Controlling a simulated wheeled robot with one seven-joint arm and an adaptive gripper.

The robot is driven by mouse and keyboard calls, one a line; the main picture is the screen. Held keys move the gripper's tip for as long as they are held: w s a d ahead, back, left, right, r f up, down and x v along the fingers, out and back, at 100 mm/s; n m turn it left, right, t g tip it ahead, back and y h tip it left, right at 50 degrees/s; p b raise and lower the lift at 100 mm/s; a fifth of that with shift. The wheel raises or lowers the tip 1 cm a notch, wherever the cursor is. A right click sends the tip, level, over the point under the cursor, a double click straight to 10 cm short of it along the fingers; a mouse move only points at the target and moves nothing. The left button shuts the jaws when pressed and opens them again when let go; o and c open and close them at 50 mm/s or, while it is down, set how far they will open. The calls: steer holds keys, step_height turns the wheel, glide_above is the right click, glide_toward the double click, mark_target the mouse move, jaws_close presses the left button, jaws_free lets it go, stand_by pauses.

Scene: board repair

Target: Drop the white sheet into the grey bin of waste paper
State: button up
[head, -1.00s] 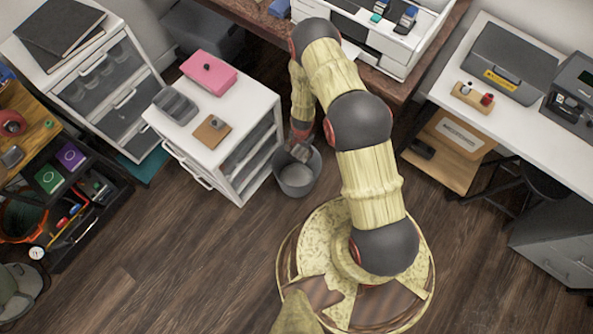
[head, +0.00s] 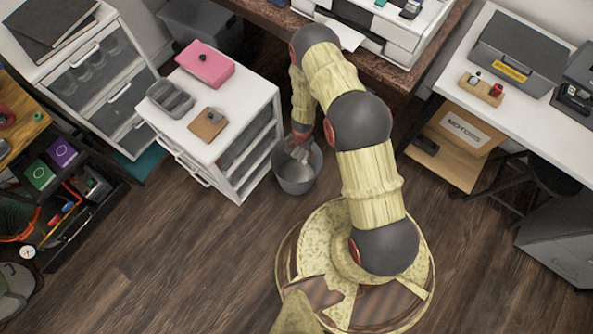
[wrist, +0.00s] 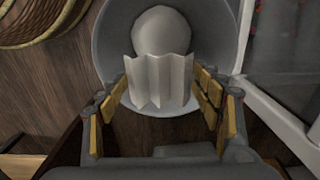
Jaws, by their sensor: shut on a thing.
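The white sheet (wrist: 160,82), creased into pleats, stands between the fingers of my gripper (wrist: 158,100) in the wrist view. My gripper is shut on it. The grey bin (wrist: 222,45) lies beyond the fingers, its open mouth facing the camera, and a pale rounded piece (wrist: 162,28) shows inside it. In the head view the grey bin (head: 296,183) stands on the floor beside the white drawer cabinet. My gripper (head: 302,152) is at the bin's mouth there, partly hidden by my arm. How deep the sheet reaches into the bin cannot be told.
The white drawer cabinet (head: 212,146) stands close to the bin's left, with a pink box (head: 206,65) on top. A printer (head: 385,30) sits on the brown desk behind. Open floor lies in front.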

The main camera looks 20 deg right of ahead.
steer(key=o, duration=0.7)
steer(key=shift+c, duration=0.2)
steer(key=shift+o, duration=0.5)
steer(key=shift+r, duration=0.15)
step_height(320, 180, up, 12)
steer(key=shift+s+d, duration=0.1)
